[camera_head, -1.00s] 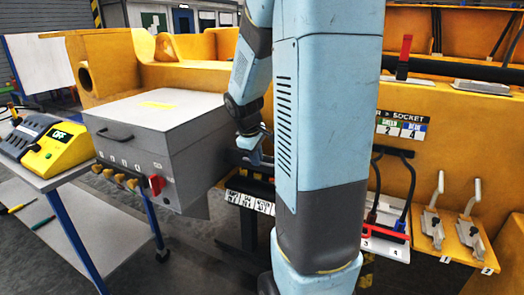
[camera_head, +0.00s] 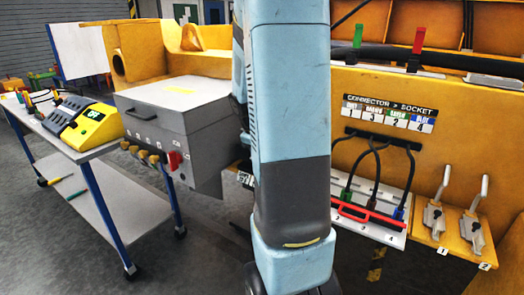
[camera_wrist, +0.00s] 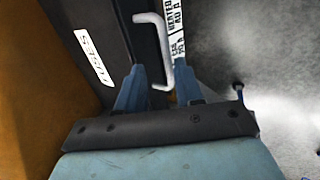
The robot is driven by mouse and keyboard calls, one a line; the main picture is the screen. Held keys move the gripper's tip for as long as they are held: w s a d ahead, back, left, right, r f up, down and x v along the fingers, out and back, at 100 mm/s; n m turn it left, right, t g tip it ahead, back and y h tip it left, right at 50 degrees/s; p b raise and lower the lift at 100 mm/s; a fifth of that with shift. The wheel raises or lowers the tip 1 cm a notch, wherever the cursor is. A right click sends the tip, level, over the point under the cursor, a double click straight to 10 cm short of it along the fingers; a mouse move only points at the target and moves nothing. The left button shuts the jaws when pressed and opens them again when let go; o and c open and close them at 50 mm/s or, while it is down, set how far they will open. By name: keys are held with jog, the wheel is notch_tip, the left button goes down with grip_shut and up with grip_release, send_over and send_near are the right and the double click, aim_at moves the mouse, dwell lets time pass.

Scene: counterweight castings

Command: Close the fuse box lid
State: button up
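The fuse box shows in the wrist view as a dark panel with a white label reading "FUSES" (camera_wrist: 95,58), upside down. A pale bar handle (camera_wrist: 158,40) stands out from the dark panel's edge, beside a white strip with printed text (camera_wrist: 178,30). My gripper (camera_wrist: 160,82) has its two blue fingers apart, with the lower end of the handle between them in the picture. I cannot tell whether either finger touches it. In the head view my arm hides my gripper and most of the fuse box area; the lid's angle cannot be told.
A grey cabinet (camera_head: 165,110) with knobs and a red switch stands left of my arm. Farther left is a trolley (camera_head: 120,195) with a yellow-black device (camera_head: 85,125). To the right are a connector panel (camera_head: 385,115) with cables and two toggle clamps (camera_head: 455,220).

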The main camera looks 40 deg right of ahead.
jog(key=v, duration=1.3)
jog(key=shift+r, duration=0.35)
jog(key=shift+c, duration=0.4)
